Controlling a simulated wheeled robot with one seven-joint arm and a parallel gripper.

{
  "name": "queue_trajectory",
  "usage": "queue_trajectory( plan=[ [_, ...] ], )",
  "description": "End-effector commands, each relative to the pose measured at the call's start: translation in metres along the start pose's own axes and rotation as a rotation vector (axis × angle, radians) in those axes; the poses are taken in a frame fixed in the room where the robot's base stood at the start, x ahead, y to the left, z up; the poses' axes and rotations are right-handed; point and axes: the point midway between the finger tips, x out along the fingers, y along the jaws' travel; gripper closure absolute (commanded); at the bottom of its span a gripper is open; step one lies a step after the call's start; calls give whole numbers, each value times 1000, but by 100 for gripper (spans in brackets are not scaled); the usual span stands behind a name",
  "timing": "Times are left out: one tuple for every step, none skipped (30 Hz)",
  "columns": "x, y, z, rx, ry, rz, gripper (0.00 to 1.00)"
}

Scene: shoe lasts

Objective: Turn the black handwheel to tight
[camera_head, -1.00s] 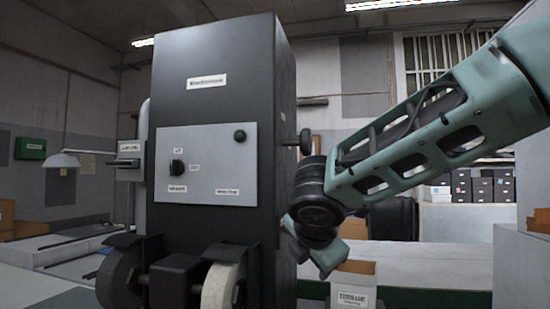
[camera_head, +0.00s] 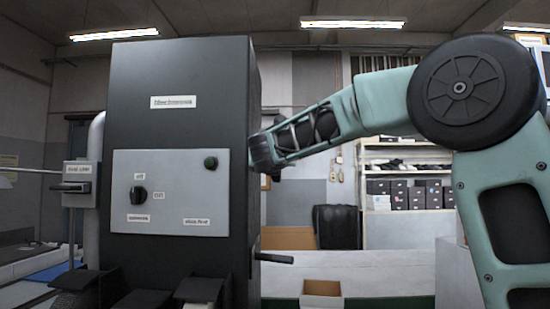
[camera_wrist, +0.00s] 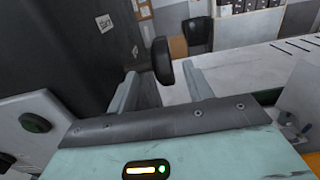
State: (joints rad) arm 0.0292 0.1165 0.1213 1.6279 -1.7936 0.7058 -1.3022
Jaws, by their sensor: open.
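The black handwheel (camera_wrist: 162,60) shows in the wrist view as a thick dark disc seen nearly edge-on, off the side of the dark cabinet. My gripper (camera_wrist: 159,70) is open, with one pale finger on each side of the handwheel; I see a gap on both sides and no contact. In the head view my wrist is at the right side of the cabinet (camera_head: 180,75). There the fingers and the handwheel cannot be made out. A small white label (camera_wrist: 104,22) sits on the cabinet near the wheel, its text too small to read surely.
A black lever (camera_head: 275,258) sticks out of the cabinet's right side, lower down. The front panel (camera_head: 170,170) carries a black knob (camera_head: 138,195) and a green button (camera_head: 211,162). An open cardboard box (camera_head: 321,300) stands at the pale bench's front.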

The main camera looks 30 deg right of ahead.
Motion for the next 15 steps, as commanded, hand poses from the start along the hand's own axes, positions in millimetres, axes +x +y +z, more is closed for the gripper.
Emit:
queue_trajectory(
  plan=[
    [12,-1,2,-2,3,-4,49],
    [18,-1,3,0,3,-3,49],
    [27,0,3,-1,3,-2,49],
    [33,-1,3,-1,3,-3,49],
    [40,-1,2,-1,3,-4,49],
    [47,-1,3,-1,3,-3,49],
    [53,0,3,0,3,-2,49],
    [58,-1,3,0,3,-2,49],
    [65,-1,2,0,3,-2,49],
    [70,-1,2,0,2,-3,49],
    [74,-1,2,0,2,-2,49],
    [79,0,2,1,3,-2,49],
    [82,0,2,1,2,-1,49],
    [86,0,2,1,2,-1,49],
    [89,0,1,0,3,-1,49]
  ],
)
